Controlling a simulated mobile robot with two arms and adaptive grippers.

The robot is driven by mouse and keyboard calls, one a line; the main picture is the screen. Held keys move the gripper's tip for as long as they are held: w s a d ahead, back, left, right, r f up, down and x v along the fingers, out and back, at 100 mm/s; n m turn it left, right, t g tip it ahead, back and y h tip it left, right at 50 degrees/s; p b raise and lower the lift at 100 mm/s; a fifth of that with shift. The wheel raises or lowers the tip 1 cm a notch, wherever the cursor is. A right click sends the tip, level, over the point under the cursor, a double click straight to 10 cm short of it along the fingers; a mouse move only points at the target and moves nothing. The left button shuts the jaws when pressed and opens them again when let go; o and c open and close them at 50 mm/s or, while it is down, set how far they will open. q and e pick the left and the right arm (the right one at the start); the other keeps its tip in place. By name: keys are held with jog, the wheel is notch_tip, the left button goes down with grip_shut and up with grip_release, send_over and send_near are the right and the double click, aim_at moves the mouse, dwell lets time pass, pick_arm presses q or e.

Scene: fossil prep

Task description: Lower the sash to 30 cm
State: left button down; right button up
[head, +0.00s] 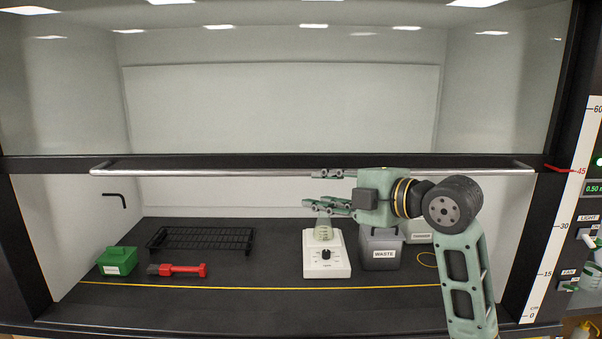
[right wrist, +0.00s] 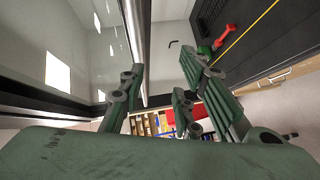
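The sash is a glass pane (head: 280,90) with a dark lower frame and a long silver handle bar (head: 220,172) along it. A red pointer (head: 558,168) at the sash's right end is level with 45 on the height scale (head: 562,225). My right gripper (head: 326,188) is at the bar, right of its middle. Its fingers are spread, one at bar height and the others below. In the right wrist view the bar (right wrist: 143,60) runs between the open fingers (right wrist: 160,85), closer to the left one; contact is unclear. My left gripper is not in view.
Inside the hood, a green box (head: 118,261), a red tool (head: 184,270), a black rack (head: 200,240), a white device (head: 326,262) and a grey waste bin (head: 381,252) stand on the dark worktop. Light and fan switches (head: 588,236) are at the right.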

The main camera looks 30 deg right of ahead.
aim_at(305, 172)
jog(key=shift+n+t, duration=0.3)
jog(key=w+p, duration=0.1)
jog(key=w, duration=0.1)
jog(key=w+a+r+p, duration=0.1)
jog(key=w, duration=0.1)
jog(key=w+p, duration=0.1)
jog(key=w, duration=0.1)
jog(key=shift+w+a+r, duration=0.15)
jog(key=shift+w+r, duration=0.05)
jog(key=shift+r, duration=0.2)
jog(key=shift+w+a+f+p, duration=0.1)
jog(key=shift+w+f+p, duration=0.05)
jog(key=shift+w+p, duration=0.2)
jog(key=shift+c, duration=0.5)
grip_shut()
